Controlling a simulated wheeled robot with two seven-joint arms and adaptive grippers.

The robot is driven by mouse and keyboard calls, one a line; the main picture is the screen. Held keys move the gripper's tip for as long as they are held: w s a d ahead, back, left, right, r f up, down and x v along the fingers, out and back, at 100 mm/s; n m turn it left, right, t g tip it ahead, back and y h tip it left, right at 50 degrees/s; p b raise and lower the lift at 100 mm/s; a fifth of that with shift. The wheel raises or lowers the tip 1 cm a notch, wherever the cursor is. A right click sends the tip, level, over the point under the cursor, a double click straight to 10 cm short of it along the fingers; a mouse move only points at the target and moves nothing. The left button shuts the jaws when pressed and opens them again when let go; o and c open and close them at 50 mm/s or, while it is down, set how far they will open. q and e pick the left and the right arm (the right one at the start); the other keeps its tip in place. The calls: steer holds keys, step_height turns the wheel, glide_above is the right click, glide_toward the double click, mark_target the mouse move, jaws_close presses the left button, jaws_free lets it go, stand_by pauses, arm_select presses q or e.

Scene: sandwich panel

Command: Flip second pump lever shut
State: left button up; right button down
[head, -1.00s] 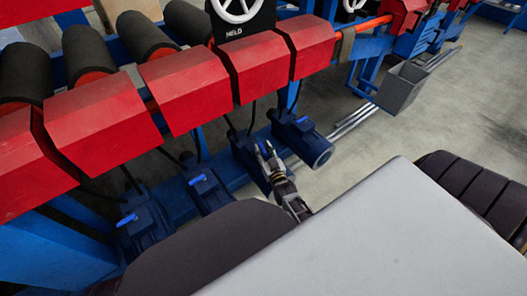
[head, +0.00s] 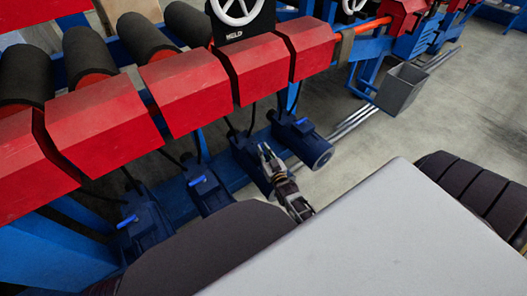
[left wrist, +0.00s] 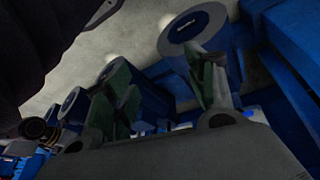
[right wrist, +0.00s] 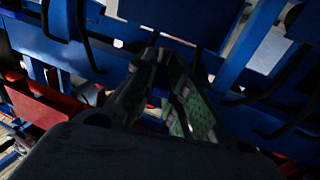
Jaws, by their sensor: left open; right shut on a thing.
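Several blue pumps stand in a row below the red housings in the head view. Blue levers show on the pump at right (head: 302,121), the pump left of my gripper (head: 197,180) and the leftmost pump (head: 127,221). My right gripper (head: 267,152) is at the second pump from the right (head: 246,158), shut at its lever, which the fingers hide. In the right wrist view the fingers (right wrist: 168,62) are close together, and the lever is too dark to make out. My left gripper (left wrist: 165,85) is open; pump cylinders (left wrist: 192,25) show beyond its fingers.
Red housings (head: 185,90) and dark rollers (head: 88,52) overhang the pumps. A handwheel (head: 235,8) stands above. A grey bin (head: 401,90) and rails lie at right. The floor (head: 470,120) is clear there.

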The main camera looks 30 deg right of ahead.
arm_select(q)
steer(key=shift+w+a+r+p, duration=0.15)
steer(key=shift+w+r+p, duration=0.15)
steer(key=shift+r+p, duration=0.1)
arm_select(e)
steer(key=shift+d+r+n+y, duration=0.15)
steer(key=shift+n+y, duration=0.35)
steer(key=shift+y, duration=0.3)
arm_select(q)
steer(key=shift+f, duration=0.1)
arm_select(e)
steer(key=shift+d+n+y+p, duration=0.2)
steer(key=shift+n+y+p, duration=0.15)
steer(key=shift+n+y, duration=0.4)
arm_select(q)
steer(key=shift+s+a+f, duration=0.1)
steer(key=shift+s+f, duration=0.25)
steer(key=shift+f, duration=0.5)
arm_select(e)
steer(key=shift+y, duration=0.45)
arm_select(q)
steer(key=shift+w, duration=0.1)
arm_select(e)
steer(key=shift+d, duration=0.1)
arm_select(q)
steer(key=shift+f, duration=0.15)
arm_select(e)
steer(key=shift+n+y, duration=0.25)
steer(key=shift+y, duration=0.05)
